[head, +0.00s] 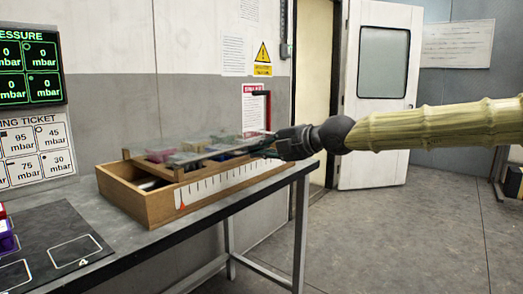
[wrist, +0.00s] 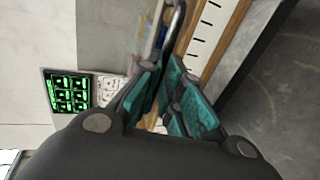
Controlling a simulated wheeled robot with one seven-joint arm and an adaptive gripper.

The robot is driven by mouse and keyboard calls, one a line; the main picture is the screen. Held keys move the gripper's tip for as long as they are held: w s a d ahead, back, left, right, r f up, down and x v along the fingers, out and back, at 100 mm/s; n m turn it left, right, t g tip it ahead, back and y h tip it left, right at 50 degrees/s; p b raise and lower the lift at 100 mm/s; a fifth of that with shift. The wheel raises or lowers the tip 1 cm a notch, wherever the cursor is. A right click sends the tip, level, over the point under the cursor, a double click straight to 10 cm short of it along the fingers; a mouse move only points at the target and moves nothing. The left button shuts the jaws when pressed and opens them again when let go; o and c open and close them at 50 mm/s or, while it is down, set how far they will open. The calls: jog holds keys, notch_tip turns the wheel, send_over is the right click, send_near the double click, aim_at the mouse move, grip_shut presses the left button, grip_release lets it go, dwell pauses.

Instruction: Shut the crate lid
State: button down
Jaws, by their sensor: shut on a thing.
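The wooden crate (head: 140,203) stands on the table against the wall, with a scale strip along its front side. Its clear lid (head: 215,152) lies low over the crate top, and coloured things show through or under it. I cannot tell whether the lid lies fully flat. My gripper (head: 266,144) reaches in from the right at the crate's right end. In the wrist view, its teal-padded fingers (wrist: 168,88) are closed around a grey curved bar (wrist: 176,22), which looks like the lid's handle. The grip point itself is partly hidden by the fingers.
The grey table (head: 150,238) carries a dark mat (head: 50,240) with marked outlines at the left front. Red and purple items (head: 5,236) stand at the left edge. A pressure display (head: 30,68) hangs on the wall. The floor right of the table is clear.

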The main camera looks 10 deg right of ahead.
notch_tip(320, 180, down, 3)
jog(key=shift+s+a+r, duration=0.1)
jog(key=c, duration=1.5)
grip_release()
jog(key=shift+d, duration=0.25)
jog(key=shift+w+a+r, duration=0.15)
jog(key=shift+w, duration=0.05)
jog(key=shift+s+r, duration=0.1)
jog(key=shift+r+v, duration=0.2)
jog(key=shift+v, duration=2.8)
jog(key=shift+r+v, duration=0.2)
jog(key=shift+v, duration=2.75)
jog(key=shift+a, duration=0.1)
